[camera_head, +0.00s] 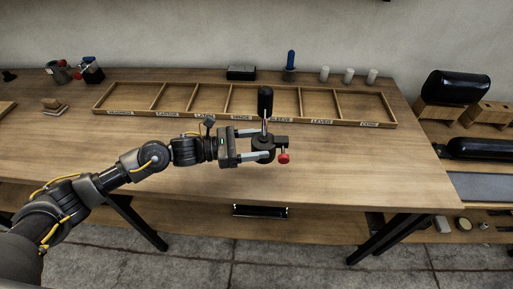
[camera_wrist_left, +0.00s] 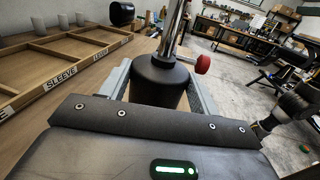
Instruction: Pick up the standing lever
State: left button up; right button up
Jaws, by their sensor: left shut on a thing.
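The standing lever (camera_head: 265,103) has a black handle, a metal shaft and a dark round base with a red knob (camera_head: 283,158) at its side. My left gripper (camera_head: 268,155) is shut on its base, with one finger on each side, and the lever stands upright. It appears over the front part of the table; whether its bottom touches the table I cannot tell. In the left wrist view the dark base (camera_wrist_left: 159,80) sits between the two fingers, and the handle's top is out of view. My right gripper is not in view.
A wooden tray (camera_head: 245,122) with labelled compartments, all empty, lies behind the lever on the table (camera_head: 330,165). Behind it stand a black box (camera_head: 241,73), a blue-handled piece (camera_head: 291,60) and white cylinders (camera_head: 349,75). Black padded rolls (camera_head: 457,87) are at the right.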

pick_arm(q)
jog(key=s+r+b, duration=0.2)
jog(key=s+r, duration=0.3)
jog(key=s, duration=0.5)
jog(key=shift+s+d+r+b, duration=0.2)
jog(key=shift+d+r+b, duration=0.15)
